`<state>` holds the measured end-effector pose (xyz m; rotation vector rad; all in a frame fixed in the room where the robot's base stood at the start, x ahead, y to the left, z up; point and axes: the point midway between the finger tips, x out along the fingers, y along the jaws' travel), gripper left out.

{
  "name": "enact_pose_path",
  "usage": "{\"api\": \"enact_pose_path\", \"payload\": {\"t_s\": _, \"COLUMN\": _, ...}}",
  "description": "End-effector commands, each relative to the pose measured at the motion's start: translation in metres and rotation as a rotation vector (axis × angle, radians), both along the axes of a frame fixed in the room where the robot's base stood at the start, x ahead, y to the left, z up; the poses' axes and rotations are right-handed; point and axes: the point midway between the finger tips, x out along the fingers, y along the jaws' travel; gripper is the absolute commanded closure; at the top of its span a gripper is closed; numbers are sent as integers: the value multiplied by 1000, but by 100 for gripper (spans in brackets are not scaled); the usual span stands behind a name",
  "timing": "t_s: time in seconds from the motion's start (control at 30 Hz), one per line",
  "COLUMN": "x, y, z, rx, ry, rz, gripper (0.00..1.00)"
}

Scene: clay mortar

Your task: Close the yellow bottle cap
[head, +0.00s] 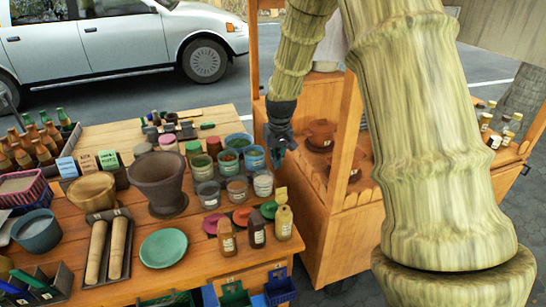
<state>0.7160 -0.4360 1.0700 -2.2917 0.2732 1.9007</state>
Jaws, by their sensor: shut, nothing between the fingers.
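A small bottle (284,224) with a pale label stands at the right front of the wooden table. A yellowish cap (281,194) shows at its top, and it is too small to tell whether it is open or closed. My gripper (279,160) is dark and points down above the table's right edge, above and behind this bottle. It is shut and empty, apart from the bottle.
Two similar bottles, one amber (228,240) and one dark (257,236), stand to the left. Several jars (263,184) crowd the table near my gripper. A wooden stall (340,215) stands to the right.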

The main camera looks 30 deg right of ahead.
Motion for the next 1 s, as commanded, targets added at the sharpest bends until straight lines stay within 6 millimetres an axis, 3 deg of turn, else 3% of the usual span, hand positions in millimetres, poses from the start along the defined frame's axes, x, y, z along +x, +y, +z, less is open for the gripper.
{"api": "enact_pose_path", "payload": {"t_s": 0.67, "x": 14, "y": -2, "z": -74, "rx": 0, "ry": 3, "rz": 2, "gripper": 100}}
{"api": "enact_pose_path", "payload": {"t_s": 1.0, "x": -19, "y": 7, "z": -67, "rx": 0, "ry": 0, "rz": 2, "gripper": 100}}
